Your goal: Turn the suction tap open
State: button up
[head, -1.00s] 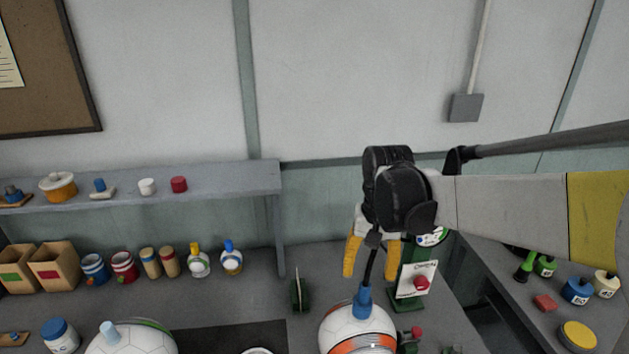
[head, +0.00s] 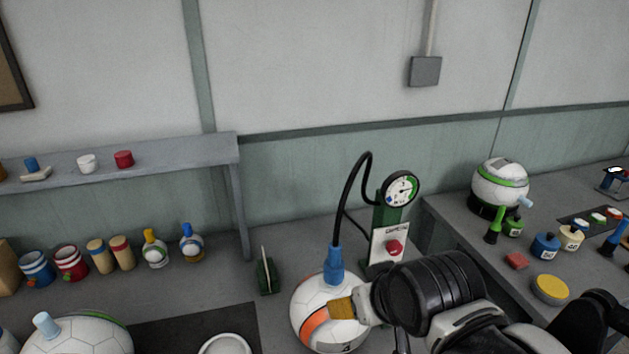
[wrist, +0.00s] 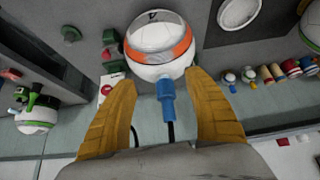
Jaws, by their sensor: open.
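A green stand (head: 386,225) with a round gauge (head: 402,189) carries a white card and a red knob (head: 395,247). The red knob also shows in the wrist view (wrist: 107,86), left of my fingers. I cannot tell which is the suction tap. My gripper (wrist: 160,82) is open and empty, its yellow fingers spread on either side of the blue hose connector (wrist: 166,95). In the head view one yellow finger (head: 342,308) overlaps the ball; contact is unclear.
A white ball with an orange band (head: 309,308) stands under the blue connector and black hose (head: 345,195). A green holder (head: 265,275) stands left. Jars and brushes crowd the right bench; bottles line the back left.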

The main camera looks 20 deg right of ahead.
aim_at(394, 246)
jog(key=z, duration=0.7)
jog(key=k+l+z, duration=0.2)
jog(key=k, duration=0.25)
jog(key=k+l+z, duration=0.25)
jog(key=k, duration=0.2)
